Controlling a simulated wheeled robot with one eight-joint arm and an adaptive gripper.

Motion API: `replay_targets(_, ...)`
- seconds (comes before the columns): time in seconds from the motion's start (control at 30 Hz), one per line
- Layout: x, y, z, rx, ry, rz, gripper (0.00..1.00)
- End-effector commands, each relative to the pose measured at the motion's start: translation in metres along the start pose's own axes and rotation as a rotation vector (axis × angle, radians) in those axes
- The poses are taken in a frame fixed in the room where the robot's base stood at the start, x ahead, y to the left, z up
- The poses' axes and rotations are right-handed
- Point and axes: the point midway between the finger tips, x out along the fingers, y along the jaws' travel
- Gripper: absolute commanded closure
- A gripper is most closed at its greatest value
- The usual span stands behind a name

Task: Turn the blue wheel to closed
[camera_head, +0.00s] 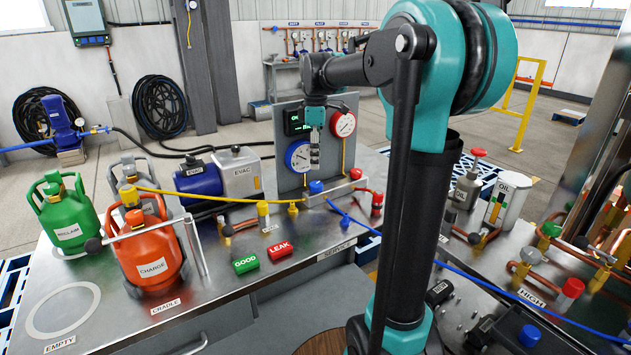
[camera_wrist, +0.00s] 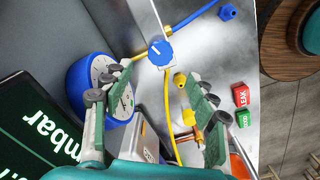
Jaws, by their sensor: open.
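The blue wheel (camera_head: 316,187) is a small round knob on the metal manifold block at the foot of the gauge panel. In the wrist view the blue wheel (camera_wrist: 160,53) faces the camera, with a short pale mark on it. My gripper (camera_head: 315,152) hangs in front of the gauge panel, above the blue wheel and apart from it. In the wrist view the fingers of my gripper (camera_wrist: 152,97) are spread and empty, with the wheel beyond their tips. What setting the wheel's mark stands for cannot be read.
A blue-rimmed gauge (camera_head: 299,156) and a red-rimmed gauge (camera_head: 343,124) sit close around my gripper. A red knob (camera_head: 355,173) is right of the wheel. Yellow and blue hoses run nearby. GOOD (camera_head: 245,263) and LEAK (camera_head: 280,249) blocks lie in front.

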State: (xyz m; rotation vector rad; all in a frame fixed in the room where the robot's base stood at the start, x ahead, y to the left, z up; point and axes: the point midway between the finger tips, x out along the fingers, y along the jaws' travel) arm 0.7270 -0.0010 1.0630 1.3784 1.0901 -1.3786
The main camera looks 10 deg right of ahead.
Motion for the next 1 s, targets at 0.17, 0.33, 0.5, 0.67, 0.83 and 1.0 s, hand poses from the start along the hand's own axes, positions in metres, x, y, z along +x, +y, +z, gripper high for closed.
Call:
replay_targets(0.17,0.036,0.0,0.0,0.0,0.0,0.0,0.42)
replay_targets(0.33,0.064,0.0,0.0,0.0,0.0,0.0,0.42)
replay_targets(0.5,0.08,0.0,0.0,0.0,0.0,0.0,0.42)
replay_targets(0.67,0.085,0.0,0.0,0.0,0.0,0.0,0.42)
replay_targets(0.83,0.085,0.0,0.0,0.0,0.0,0.0,0.42)
replay_targets(1.0,0.085,0.0,0.0,0.0,0.0,0.0,0.57)
